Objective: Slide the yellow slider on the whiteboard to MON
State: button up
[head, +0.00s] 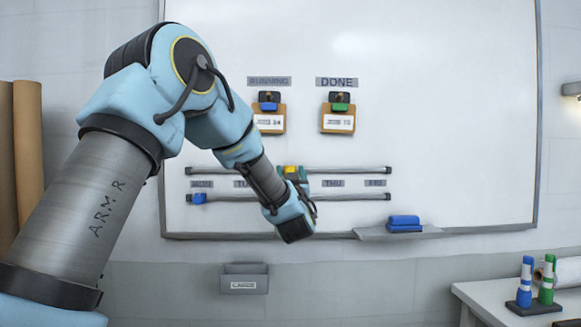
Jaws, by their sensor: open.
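The yellow slider (290,169) sits on the upper rail (350,170) of the whiteboard (450,110), near the rail's middle. The MON label (202,184) is below the rail's left end, left of the slider. My gripper (293,174) is open at the yellow slider, its teal fingers beside it. Whether they touch it I cannot tell. My wrist and forearm hide the middle label and part of the TUE label (242,184). The THU label (333,184) and FRI label (375,183) show to the right.
A blue slider (199,198) is on the lower rail (350,197), near its left end. Tagged cards hang under DONE (338,118) and RUNNING (269,118). A ledge (372,233) holds a blue eraser (404,223). A grey CARDS box (244,279) is below the board.

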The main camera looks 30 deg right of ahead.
jog(key=shift+w+d, duration=0.1)
jog(key=shift+w, duration=0.1)
grip_shut()
dwell(0.5)
dwell(0.9)
